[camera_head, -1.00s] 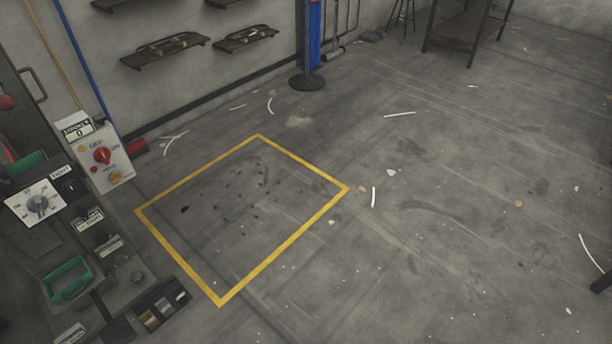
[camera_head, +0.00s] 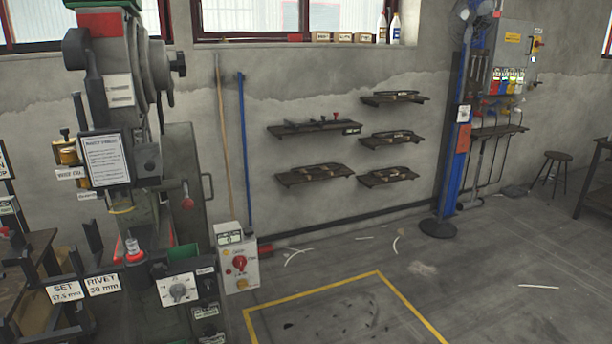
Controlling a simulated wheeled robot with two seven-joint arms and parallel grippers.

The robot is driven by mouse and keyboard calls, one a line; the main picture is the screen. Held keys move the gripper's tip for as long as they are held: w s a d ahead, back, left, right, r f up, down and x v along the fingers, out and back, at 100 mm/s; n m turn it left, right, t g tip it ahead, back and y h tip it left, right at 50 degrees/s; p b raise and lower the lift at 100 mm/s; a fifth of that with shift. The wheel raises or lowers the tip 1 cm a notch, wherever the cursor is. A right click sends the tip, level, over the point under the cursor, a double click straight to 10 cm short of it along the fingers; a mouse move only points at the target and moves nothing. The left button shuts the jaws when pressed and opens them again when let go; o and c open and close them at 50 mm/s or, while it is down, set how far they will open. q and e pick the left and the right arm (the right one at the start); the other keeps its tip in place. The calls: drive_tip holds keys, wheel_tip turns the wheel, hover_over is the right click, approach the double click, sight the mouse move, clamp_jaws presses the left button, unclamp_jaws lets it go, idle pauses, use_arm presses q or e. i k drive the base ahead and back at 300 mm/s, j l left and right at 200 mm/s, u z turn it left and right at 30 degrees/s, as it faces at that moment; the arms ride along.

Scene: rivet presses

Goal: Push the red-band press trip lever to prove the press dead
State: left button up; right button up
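The press (camera_head: 123,110) stands at the left of the head view, a dark green-grey machine with a red band (camera_head: 103,25) near its top. Neither of my grippers is in view.
Wall shelves (camera_head: 314,127) and a blue post (camera_head: 458,150) are behind. The yellow-outlined floor area (camera_head: 320,288) is clear of large objects.

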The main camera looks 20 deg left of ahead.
sight(187, 204)
drive_tip(key=u, duration=2.15)
drive_tip(key=i+l+u, duration=0.1)
drive_tip(key=l+u, duration=0.2)
drive_tip(key=i+l+u, duration=0.1)
drive_tip(key=l+u, duration=0.7)
drive_tip(key=l, duration=1.1)
drive_tip(key=i, duration=0.05)
